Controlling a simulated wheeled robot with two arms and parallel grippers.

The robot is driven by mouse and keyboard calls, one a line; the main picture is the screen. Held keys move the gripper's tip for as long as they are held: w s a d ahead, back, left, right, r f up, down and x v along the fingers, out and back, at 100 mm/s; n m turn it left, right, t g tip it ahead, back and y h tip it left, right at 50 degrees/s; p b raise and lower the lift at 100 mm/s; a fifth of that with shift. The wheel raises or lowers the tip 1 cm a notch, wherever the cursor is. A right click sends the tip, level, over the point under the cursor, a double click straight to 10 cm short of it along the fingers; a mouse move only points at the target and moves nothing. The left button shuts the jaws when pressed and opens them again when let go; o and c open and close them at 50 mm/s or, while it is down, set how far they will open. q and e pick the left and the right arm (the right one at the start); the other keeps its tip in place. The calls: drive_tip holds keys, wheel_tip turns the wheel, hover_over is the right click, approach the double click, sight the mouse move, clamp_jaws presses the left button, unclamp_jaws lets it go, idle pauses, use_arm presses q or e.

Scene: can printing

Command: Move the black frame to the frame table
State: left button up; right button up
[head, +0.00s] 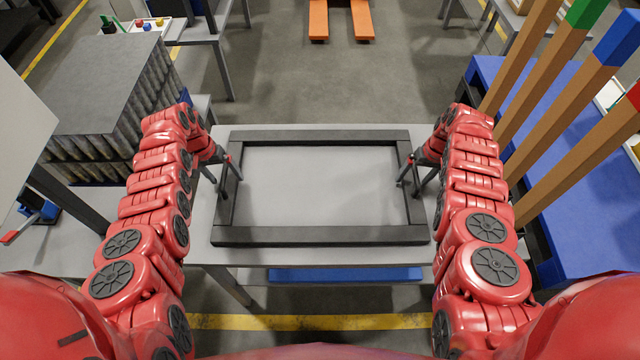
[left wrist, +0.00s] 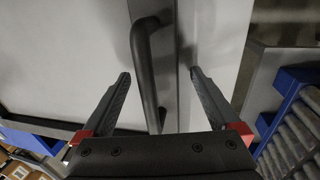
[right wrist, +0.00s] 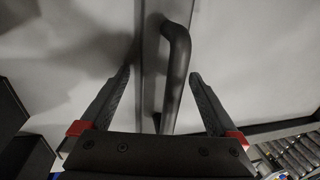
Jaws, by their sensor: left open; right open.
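The black frame (head: 320,236) is a dark rectangle lying flat on a light grey table (head: 320,185), whose top shows through its middle. My left gripper (head: 224,178) is at the frame's left side, open. In the left wrist view a dark bar handle (left wrist: 144,62) lies between its spread fingers (left wrist: 160,73), with gaps to both. My right gripper (head: 408,177) is at the frame's right side, open. In the right wrist view another handle (right wrist: 176,65) lies between its spread fingers (right wrist: 160,73). Neither gripper is shut on its handle. I cannot tell which table is the frame table.
A stack of cans with a grey sheet on top (head: 100,80) stands to the left. A blue platform (head: 585,190) with several brown posts, some with coloured tops, stands to the right. Orange forks (head: 340,18) lie at the far back. Open floor (head: 330,85) lies behind the table.

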use_arm(q)
wheel_tip(320, 180, up, 11)
drive_tip(key=a, duration=0.2)
drive_tip(key=shift+a, duration=0.15)
use_arm(e)
wheel_tip(320, 180, up, 12)
drive_tip(key=d, duration=0.2)
drive_tip(key=shift+d, duration=0.15)
use_arm(q)
drive_tip(key=shift+f, duration=0.2)
use_arm(e)
drive_tip(key=shift+d+f, duration=0.1)
drive_tip(key=shift+f, duration=0.1)
